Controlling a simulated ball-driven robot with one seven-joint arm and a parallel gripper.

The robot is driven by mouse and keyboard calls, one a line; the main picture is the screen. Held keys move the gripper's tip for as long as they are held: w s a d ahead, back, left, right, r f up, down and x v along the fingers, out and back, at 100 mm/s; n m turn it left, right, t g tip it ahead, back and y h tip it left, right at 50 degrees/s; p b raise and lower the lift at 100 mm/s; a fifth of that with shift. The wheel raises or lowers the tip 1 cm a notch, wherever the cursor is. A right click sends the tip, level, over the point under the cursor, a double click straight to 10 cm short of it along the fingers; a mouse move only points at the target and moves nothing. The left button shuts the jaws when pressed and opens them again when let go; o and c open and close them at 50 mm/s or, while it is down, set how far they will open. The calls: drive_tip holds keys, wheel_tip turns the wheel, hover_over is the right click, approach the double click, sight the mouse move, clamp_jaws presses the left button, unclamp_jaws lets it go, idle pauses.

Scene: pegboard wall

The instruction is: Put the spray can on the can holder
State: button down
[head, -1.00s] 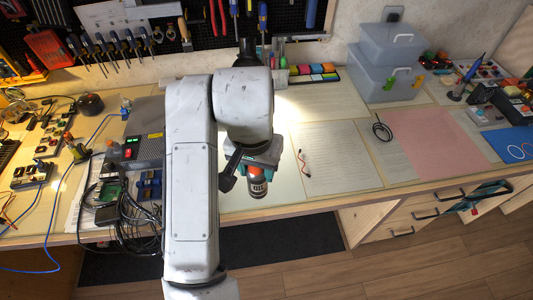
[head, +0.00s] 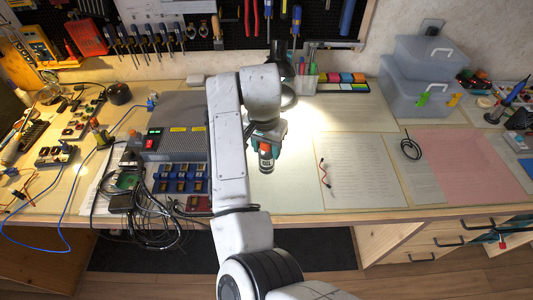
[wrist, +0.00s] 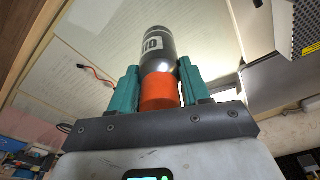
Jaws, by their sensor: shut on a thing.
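The spray can has a dark grey body with a pale label and an orange band. It shows below my gripper in the head view (head: 266,158) and between the teal fingers in the wrist view (wrist: 158,50). My gripper, in the head view (head: 266,138) and in the wrist view (wrist: 158,82), is shut on the can near its orange part. It holds the can over the pale mat on the bench, partly hidden by my arm. I cannot make out a can holder in either view.
A grey power supply (head: 172,143) and tangled black cables (head: 150,215) lie left of my arm. A black lamp (head: 281,70) stands behind my gripper. Grey bins (head: 425,95) stand at the back right. Paper sheets (head: 360,170) leave flat room to the right.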

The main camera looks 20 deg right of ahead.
drive_tip(key=shift+w+f, duration=0.25)
drive_tip(key=shift+f, duration=1.6)
drive_tip(key=c, duration=0.5)
unclamp_jaws()
drive_tip(key=shift+f, duration=0.15)
drive_tip(key=r, duration=0.8)
drive_tip(key=s+a+r, duration=0.1)
drive_tip(key=r, duration=0.3)
drive_tip(key=shift+r, duration=0.15)
drive_tip(key=shift+d, duration=0.15)
